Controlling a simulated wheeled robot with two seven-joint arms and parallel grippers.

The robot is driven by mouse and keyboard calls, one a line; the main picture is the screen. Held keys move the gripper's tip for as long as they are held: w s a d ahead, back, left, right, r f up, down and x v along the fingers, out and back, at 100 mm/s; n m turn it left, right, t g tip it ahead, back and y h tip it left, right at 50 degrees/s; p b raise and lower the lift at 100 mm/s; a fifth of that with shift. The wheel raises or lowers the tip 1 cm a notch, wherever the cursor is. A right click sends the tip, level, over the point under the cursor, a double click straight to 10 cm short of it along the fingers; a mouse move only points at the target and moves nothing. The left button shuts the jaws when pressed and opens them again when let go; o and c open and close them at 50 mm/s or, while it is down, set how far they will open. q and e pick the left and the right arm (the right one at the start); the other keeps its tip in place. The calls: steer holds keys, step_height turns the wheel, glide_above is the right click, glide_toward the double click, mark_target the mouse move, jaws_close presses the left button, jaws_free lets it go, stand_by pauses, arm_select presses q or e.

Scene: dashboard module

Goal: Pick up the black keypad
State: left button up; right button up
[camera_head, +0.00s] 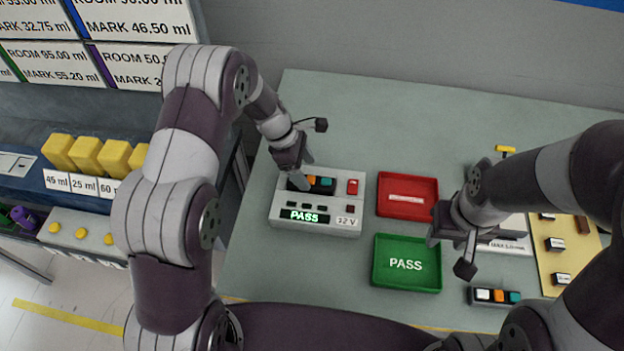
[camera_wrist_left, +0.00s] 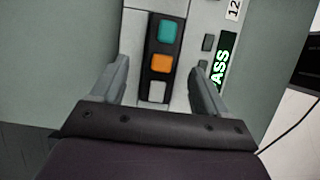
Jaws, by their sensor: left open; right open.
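A black keypad (camera_head: 322,185) with white, orange and teal buttons sits in the top of the light grey test unit (camera_head: 347,225). Its orange and teal buttons show in the head view. My left gripper (camera_head: 299,175) is at its left end and hides part of it. In the left wrist view the keypad (camera_wrist_left: 164,43) lies between the open fingers of my left gripper (camera_wrist_left: 160,72), one on each side, with no clear contact. A second black keypad (camera_head: 495,296) lies on the table at the front right. My right gripper (camera_head: 451,244) is open and empty, right of the green tray.
The unit's display (camera_head: 304,216) reads PASS, beside a 12 V label. A red tray (camera_head: 407,212) and a green PASS tray (camera_head: 381,277) stand right of it, both empty. A tan board (camera_head: 553,265) with small parts lies further right.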

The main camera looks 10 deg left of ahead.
mark_target(318, 189)
arm_select(q)
steer(key=shift+s+d+f, duration=0.2)
steer(key=shift+f, duration=0.3)
steer(key=shift+s+d+f, duration=0.15)
steer(key=shift+f, duration=0.35)
steer(key=shift+w+d+f, duration=0.1)
steer(key=shift+f, duration=0.2)
steer(key=shift+w+f, duration=0.1)
steer(key=shift+w, duration=0.15)
steer(key=shift+s, duration=0.15)
steer(key=c, duration=1.2)
